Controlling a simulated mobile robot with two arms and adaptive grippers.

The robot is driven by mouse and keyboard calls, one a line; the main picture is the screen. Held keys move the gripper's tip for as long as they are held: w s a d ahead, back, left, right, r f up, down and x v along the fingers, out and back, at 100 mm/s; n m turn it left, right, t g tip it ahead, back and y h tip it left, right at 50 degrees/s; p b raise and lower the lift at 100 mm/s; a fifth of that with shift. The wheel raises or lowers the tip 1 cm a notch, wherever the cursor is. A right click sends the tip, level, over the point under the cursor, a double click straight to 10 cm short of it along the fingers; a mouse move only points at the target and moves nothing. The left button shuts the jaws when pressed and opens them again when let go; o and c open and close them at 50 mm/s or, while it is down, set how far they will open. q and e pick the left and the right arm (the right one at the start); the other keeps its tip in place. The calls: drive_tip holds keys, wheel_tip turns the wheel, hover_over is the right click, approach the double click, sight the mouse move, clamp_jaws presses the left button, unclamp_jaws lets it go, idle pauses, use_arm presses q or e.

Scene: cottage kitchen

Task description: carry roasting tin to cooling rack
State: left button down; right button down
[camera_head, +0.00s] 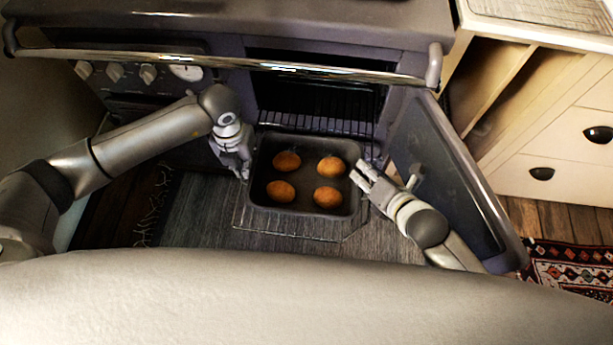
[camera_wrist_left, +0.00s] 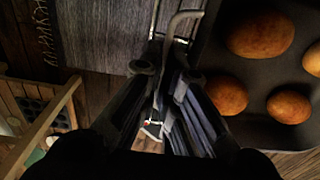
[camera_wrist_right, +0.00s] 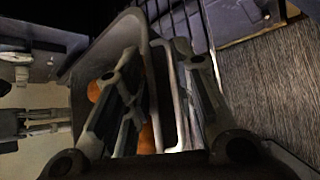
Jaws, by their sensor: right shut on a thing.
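The dark roasting tin (camera_head: 306,209) holds several round golden-brown items and sits level in front of the open oven, over a wire shelf (camera_head: 290,226). My left gripper (camera_head: 243,172) is at the tin's left side. In the left wrist view, a thin metal handle (camera_wrist_left: 183,17) runs down between its fingers (camera_wrist_left: 162,62); whether they press on it is unclear. My right gripper (camera_head: 360,174) is shut on the tin's right-hand side, where the rim and handle (camera_wrist_right: 172,70) run between its fingers (camera_wrist_right: 157,50). The exact contact is partly hidden by the fingers.
The open oven door (camera_head: 440,175) stands close to my right arm. The oven's front rail (camera_head: 230,63) crosses above the tin. A grey mat (camera_head: 195,215) lies on the floor below. Cream drawers (camera_head: 560,140) stand to the right. The cooling rack cannot be made out for certain.

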use_arm(q)
drive_tip(key=shift+w+a+r, duration=0.1)
drive_tip(key=shift+r, duration=0.15)
use_arm(e)
drive_tip(key=shift+d, duration=0.25)
